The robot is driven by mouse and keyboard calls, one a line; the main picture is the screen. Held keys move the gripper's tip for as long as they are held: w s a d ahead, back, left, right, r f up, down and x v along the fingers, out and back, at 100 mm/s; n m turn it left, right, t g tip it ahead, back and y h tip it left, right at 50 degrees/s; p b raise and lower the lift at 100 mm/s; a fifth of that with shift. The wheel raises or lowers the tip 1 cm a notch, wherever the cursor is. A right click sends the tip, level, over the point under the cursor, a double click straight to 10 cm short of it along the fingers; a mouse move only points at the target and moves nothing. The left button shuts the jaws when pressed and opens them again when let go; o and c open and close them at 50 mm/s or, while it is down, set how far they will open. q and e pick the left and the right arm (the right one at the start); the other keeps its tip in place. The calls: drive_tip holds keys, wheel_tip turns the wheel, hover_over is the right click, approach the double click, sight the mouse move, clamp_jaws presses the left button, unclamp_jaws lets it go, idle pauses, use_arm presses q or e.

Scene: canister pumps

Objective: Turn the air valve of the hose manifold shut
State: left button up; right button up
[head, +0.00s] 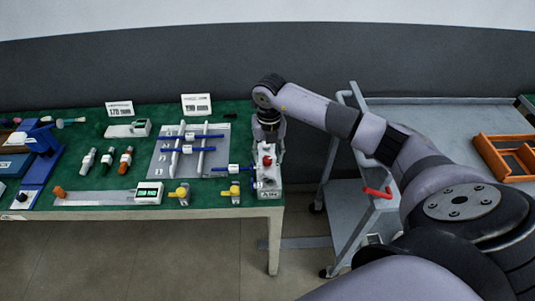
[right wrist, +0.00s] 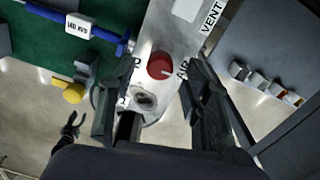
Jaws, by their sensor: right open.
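The hose manifold (head: 269,182) is a pale metal block at the right end of the green table, and it also shows in the right wrist view (right wrist: 185,38). A round red knob (right wrist: 160,66) sits on its face, beside printed "AIR" lettering. The knob also shows in the head view (head: 267,160). My right gripper (right wrist: 148,74) is open, its fingers on either side of the knob's area. I cannot tell whether they touch the manifold. In the head view my right gripper (head: 268,138) points down at the manifold's back end.
Blue hoses with white tags (head: 232,169) run left from the manifold. Yellow-knobbed fittings (head: 231,190) lie near the front edge of the table (head: 100,203). A grey cart (head: 348,215) stands to the right, and an orange tray (head: 482,150) lies further right.

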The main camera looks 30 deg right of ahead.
drive_tip(key=shift+f, duration=0.8)
drive_tip(key=shift+c, duration=0.4)
clamp_jaws()
